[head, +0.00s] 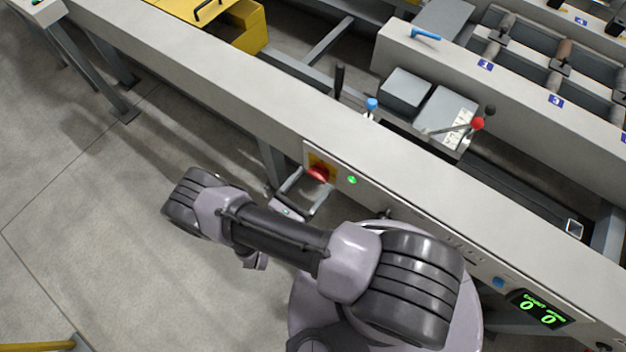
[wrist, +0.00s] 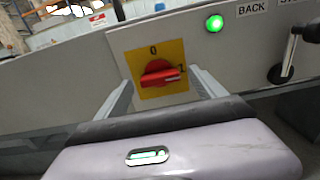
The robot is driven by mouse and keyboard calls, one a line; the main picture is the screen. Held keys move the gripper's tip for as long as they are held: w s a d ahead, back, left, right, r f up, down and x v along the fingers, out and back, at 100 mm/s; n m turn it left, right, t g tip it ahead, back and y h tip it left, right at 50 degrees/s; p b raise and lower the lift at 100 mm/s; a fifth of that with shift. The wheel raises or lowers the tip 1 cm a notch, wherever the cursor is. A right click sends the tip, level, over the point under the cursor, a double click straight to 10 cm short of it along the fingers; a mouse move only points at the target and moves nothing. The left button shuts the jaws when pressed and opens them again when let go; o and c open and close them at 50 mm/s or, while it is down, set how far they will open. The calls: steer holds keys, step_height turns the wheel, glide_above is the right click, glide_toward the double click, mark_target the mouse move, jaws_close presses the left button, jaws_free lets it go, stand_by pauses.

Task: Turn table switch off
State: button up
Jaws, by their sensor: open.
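The table switch (head: 319,174) is a red rotary knob on a yellow plate, set in the front panel of the long grey table. In the wrist view the red knob (wrist: 160,74) lies near level, its white-marked end toward the "1" on the right; the "0" is at the top of the plate. My gripper (head: 316,180) is open, with its fingers in front of the panel at the switch. In the wrist view my gripper (wrist: 163,80) has one finger on each side of the knob, with gaps between; contact cannot be told.
A green lamp (head: 351,180) glows right of the switch. A black crank handle (wrist: 297,55) stands farther right. A green digital display (head: 541,309) and a blue button (head: 498,282) sit along the panel. Open floor (head: 110,235) lies to the left.

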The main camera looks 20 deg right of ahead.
steer(key=shift+w+d, duration=0.4)
steer(key=shift+d, duration=0.15)
steer(key=shift+c, duration=0.4)
steer(key=c, duration=1.3)
